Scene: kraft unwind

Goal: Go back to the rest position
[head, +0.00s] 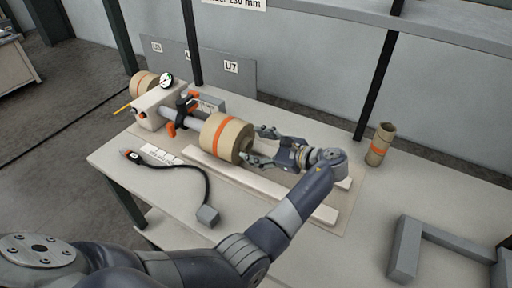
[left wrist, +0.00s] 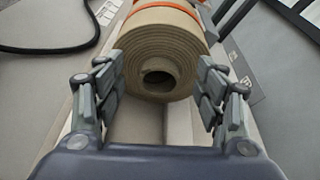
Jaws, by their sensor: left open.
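My left gripper (head: 262,146) is at the right end of a tan kraft paper roll (head: 225,137) with an orange band. In the left wrist view its open fingers (left wrist: 160,95) stand on either side of the end of the roll (left wrist: 160,52), whose wound layers and hollow core face the camera. I cannot tell whether the fingers touch the roll. In the head view the roll sits at the end of a grey shaft (head: 183,119) on the unwind stand (head: 157,107). My right gripper is not in view.
Pale rails (head: 235,172) run along the table (head: 165,214) below the gripper. A small upright roll (head: 380,146) stands at the right, near a dark post (head: 377,87). A grey bracket (head: 405,249) lies at the front right.

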